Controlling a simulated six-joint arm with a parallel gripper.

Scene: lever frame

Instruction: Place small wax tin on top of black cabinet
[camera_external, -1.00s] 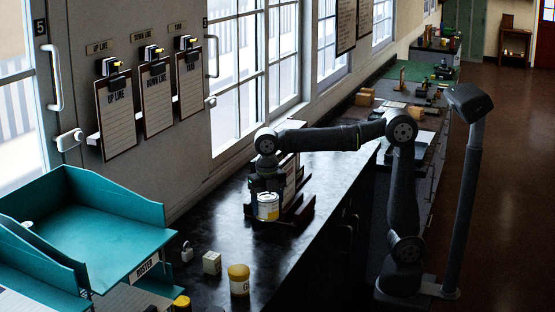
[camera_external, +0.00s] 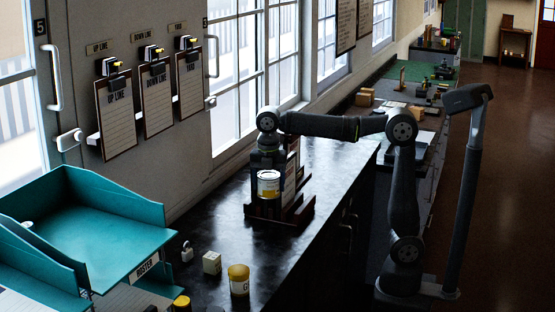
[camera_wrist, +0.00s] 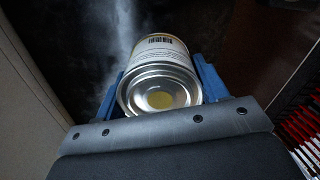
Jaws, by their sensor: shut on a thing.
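The small wax tin (camera_external: 268,186), with a pale and yellow label and a metal rim, is held upright in my gripper (camera_external: 267,190). In the wrist view the tin (camera_wrist: 160,88) shows its round silver end and a barcode, between the two blue fingers of my gripper (camera_wrist: 160,85). My gripper is shut on it, just above a dark reddish-brown rack. The black cabinet (camera_external: 335,165) is the long dark unit under the windows, with a glossy top and doors on its front. The tin appears raised off the surface; the exact gap cannot be told.
The dark rack (camera_external: 298,213) stands on the black top beside the tin. Bare top lies between the rack and the box.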

